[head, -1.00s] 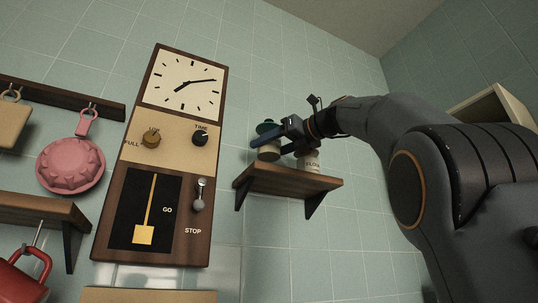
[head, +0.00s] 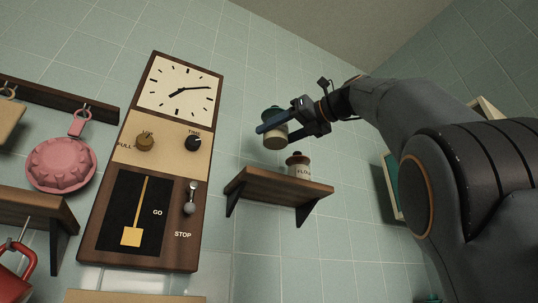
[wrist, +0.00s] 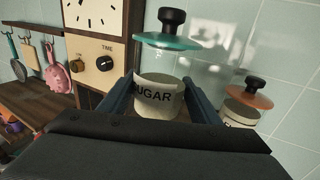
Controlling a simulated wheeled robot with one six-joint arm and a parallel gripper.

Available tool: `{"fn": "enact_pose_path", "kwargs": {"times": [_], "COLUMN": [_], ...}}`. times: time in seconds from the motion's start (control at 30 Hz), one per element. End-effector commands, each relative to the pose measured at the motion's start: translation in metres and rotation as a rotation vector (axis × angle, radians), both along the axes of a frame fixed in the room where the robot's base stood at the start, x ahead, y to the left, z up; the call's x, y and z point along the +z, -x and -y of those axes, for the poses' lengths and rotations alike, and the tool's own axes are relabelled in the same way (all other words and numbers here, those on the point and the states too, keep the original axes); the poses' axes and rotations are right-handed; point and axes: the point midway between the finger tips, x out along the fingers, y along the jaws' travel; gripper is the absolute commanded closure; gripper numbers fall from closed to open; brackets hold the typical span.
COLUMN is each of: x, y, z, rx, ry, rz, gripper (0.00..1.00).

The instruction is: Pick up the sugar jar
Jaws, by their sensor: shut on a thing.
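The sugar jar (wrist: 158,98) is a cream jar lettered "SUGAR". Its teal lid (wrist: 168,41) with a black knob appears above the body with a gap between them in the wrist view. My gripper (head: 274,127) is shut on the jar, with one blue finger on each side of the body. In the head view the sugar jar (head: 275,142) hangs in the air above the wooden shelf (head: 262,186), clear of it. Part of the jar is hidden behind the gripper there.
A flour jar (head: 298,168) with a reddish-brown lid stands on the shelf, below and right of the held jar. A wooden clock panel (head: 185,140) with knobs and a lever is on the wall to the left. The wall above the shelf is clear.

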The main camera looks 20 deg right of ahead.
Motion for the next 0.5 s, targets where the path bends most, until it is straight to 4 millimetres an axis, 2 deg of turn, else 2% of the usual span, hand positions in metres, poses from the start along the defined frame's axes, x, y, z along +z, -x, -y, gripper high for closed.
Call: {"fn": "enact_pose_path", "kwargs": {"times": [0.5], "x": [0.0], "y": [0.063], "z": [0.013], "rx": [-0.003], "ry": [-0.001], "rz": [0.001], "gripper": [0.76]}}
